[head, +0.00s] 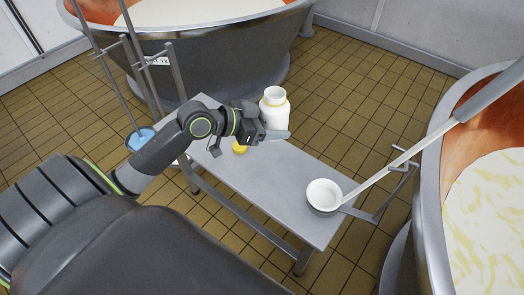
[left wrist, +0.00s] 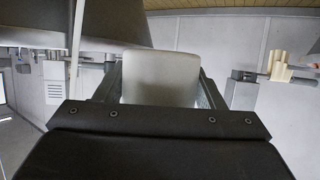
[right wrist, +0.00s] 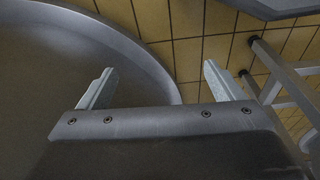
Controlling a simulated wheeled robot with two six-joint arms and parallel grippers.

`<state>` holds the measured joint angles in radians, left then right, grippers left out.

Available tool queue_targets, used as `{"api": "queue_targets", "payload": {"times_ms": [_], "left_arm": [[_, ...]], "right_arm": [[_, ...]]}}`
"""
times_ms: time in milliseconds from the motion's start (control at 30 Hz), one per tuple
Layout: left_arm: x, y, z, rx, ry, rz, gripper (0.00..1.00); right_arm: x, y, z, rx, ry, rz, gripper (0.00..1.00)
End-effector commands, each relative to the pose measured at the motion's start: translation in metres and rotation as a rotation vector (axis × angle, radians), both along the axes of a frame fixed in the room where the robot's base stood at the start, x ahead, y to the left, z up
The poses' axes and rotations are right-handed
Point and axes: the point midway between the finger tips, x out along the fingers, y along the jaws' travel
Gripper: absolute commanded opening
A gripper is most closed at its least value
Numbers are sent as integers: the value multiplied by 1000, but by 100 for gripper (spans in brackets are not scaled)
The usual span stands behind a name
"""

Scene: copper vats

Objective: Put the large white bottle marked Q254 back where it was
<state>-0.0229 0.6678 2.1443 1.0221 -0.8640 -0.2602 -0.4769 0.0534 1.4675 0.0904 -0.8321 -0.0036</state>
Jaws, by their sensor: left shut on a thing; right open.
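A large white bottle (head: 274,108) with an open neck and yellowish edges is at the far side of the grey metal table (head: 270,185). No marking on it can be read. My left gripper (head: 276,134) is shut on the bottle. In the left wrist view the white bottle (left wrist: 160,78) sits between the two fingers. Whether its base touches the table is hidden behind the gripper. My right gripper (right wrist: 165,88) is open and empty, as the right wrist view shows; it is not visible in the head view.
A yellow round item (head: 240,147) lies on the table beside my left gripper. A white ladle bowl (head: 324,195) with a long handle rests at the table's right end. Copper vats stand behind and at right (head: 432,215). A blue item (head: 140,139) is at left. The table's middle is clear.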

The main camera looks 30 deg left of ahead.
Motion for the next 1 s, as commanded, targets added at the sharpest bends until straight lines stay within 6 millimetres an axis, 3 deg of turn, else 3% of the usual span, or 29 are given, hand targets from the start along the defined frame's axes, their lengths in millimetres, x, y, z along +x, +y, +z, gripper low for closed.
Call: {"api": "queue_targets", "payload": {"times_ms": [33, 400, 600, 867, 1000], "left_arm": [[4, 5, -28, 2, -1, 22, 28], [30, 39, -123, 4, -11, 168, 28], [39, 54, -158, 6, -19, 223, 28], [44, 61, -179, 4, -23, 255, 28], [44, 62, -207, 3, -21, 258, 28]], "right_arm": [[5, 2, -13, 6, -9, -3, 88], [24, 16, -1, 56, -45, -3, 88], [24, 22, 10, 74, -59, 5, 88], [23, 26, 22, 87, -74, 12, 88], [26, 29, 31, 100, -115, 18, 88]]}}
